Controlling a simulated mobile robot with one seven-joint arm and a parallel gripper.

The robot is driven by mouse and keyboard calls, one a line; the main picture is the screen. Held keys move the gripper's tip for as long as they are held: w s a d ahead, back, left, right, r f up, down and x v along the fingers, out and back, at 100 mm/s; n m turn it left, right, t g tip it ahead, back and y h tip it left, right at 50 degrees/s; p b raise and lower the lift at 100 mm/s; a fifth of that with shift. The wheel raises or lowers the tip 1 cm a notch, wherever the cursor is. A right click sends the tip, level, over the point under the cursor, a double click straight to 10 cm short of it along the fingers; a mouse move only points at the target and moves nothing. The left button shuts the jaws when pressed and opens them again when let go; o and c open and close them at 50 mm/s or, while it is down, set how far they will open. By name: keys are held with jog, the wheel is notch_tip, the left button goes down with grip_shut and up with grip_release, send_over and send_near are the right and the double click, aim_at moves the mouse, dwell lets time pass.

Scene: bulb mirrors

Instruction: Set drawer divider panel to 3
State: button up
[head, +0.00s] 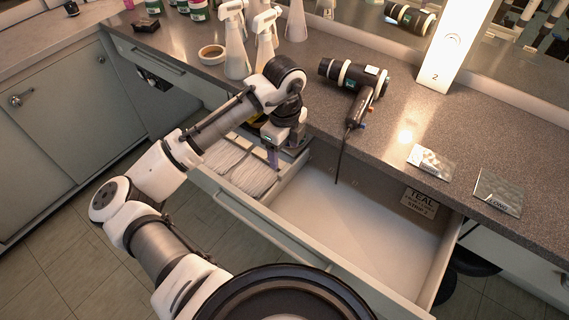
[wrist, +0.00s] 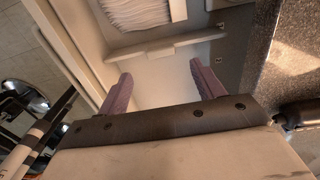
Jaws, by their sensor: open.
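The drawer (head: 335,262) is pulled out below the counter. A pale divider panel (head: 289,184) stands across it, between white folded items (head: 252,178) on the left and an empty white floor on the right. In the wrist view the divider (wrist: 165,47) crosses above my fingertips. My gripper (head: 273,158) is over the drawer near the divider. Its purple fingers (wrist: 162,82) are spread, with nothing between them. I cannot tell their height above the divider. Small marks show along the drawer's wall (wrist: 219,58), but no number is readable. My gripper hides part of the divider in the head view.
A hair dryer (head: 355,80) lies on the counter, its cord hanging into the drawer. Spray bottles (head: 236,45) and a tape roll (head: 211,54) stand behind my arm. A tag (head: 420,203) is on the drawer's back wall. Two small packets (head: 431,161) (head: 498,192) lie at right.

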aim_at(285, 170)
notch_tip(285, 170, down, 7)
jog(key=shift+f+p, duration=0.1)
jog(key=shift+p, duration=0.2)
jog(key=c, duration=1.4)
jog(key=shift+d, duration=0.15)
